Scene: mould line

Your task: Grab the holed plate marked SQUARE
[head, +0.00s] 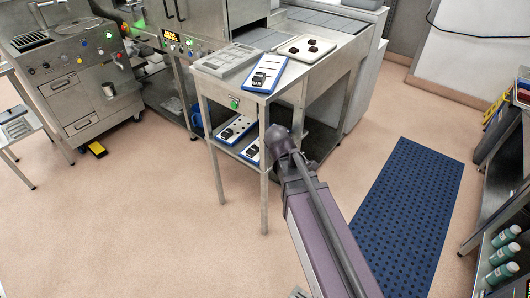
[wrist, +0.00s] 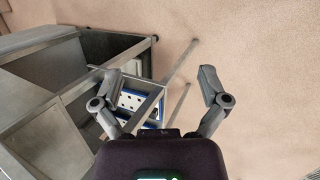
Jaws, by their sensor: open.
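Several white plates with blue edges and black handles show in the head view. One plate (head: 265,74) lies on the table top, and two others, a left plate (head: 235,130) and a right plate (head: 251,152), lie on the shelf below. Holes show on the left shelf plate. I cannot read any marking, so I cannot tell which is SQUARE. In the wrist view, part of a holed blue-edged plate (wrist: 131,101) shows behind the left finger, inside the table frame. My gripper (wrist: 160,74) is open with nothing between its fingers. In the head view its fingers are hidden.
The steel table (head: 204,88) has legs and a shelf close by my arm. A grey tray (head: 224,60) and a white tray (head: 303,50) with dark pieces are on top. A blue mat (head: 405,210) lies at right. The floor at left front is clear.

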